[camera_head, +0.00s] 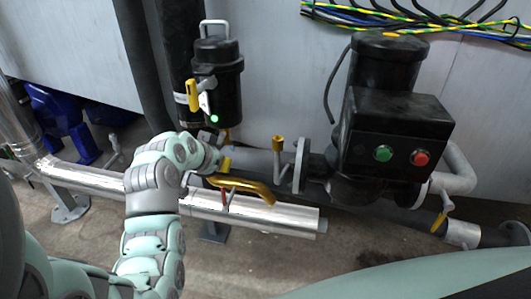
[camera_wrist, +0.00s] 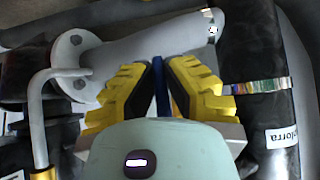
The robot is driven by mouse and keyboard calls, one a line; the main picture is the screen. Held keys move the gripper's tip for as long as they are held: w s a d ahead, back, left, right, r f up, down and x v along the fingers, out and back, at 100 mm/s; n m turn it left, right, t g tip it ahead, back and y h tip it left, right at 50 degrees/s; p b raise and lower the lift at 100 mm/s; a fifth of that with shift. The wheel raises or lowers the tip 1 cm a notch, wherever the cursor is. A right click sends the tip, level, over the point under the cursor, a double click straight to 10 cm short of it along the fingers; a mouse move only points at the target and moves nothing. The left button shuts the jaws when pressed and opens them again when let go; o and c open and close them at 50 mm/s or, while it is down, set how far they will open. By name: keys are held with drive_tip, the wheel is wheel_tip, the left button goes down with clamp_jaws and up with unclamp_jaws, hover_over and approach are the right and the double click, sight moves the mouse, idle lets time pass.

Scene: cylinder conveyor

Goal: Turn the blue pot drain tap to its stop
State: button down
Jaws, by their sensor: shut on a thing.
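The blue drain tap handle (camera_wrist: 161,88) is a narrow upright strip between my fingers in the wrist view. My gripper (camera_wrist: 163,72) has black-faced yellow fingers on either side of it and is shut on it. Most of the tap is hidden by the fingers and wrist. In the head view my gripper (camera_head: 226,163) is low beside the pipework, under a black pot (camera_head: 217,85) with a metal bail. I cannot make out the blue handle there, and how far it is turned is unclear.
A curved yellow lever (camera_head: 245,187) lies close to the right of my gripper. A yellow-handled valve (camera_head: 193,95) is on the pot's left. The black pump box (camera_head: 398,135) with green and red buttons stands right. A shiny pipe (camera_head: 265,213) runs below.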

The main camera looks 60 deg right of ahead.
drive_tip(key=shift+f, duration=0.25)
drive_tip(key=c, duration=1)
unclamp_jaws()
drive_tip(key=shift+r, duration=0.15)
drive_tip(key=v, duration=1.2)
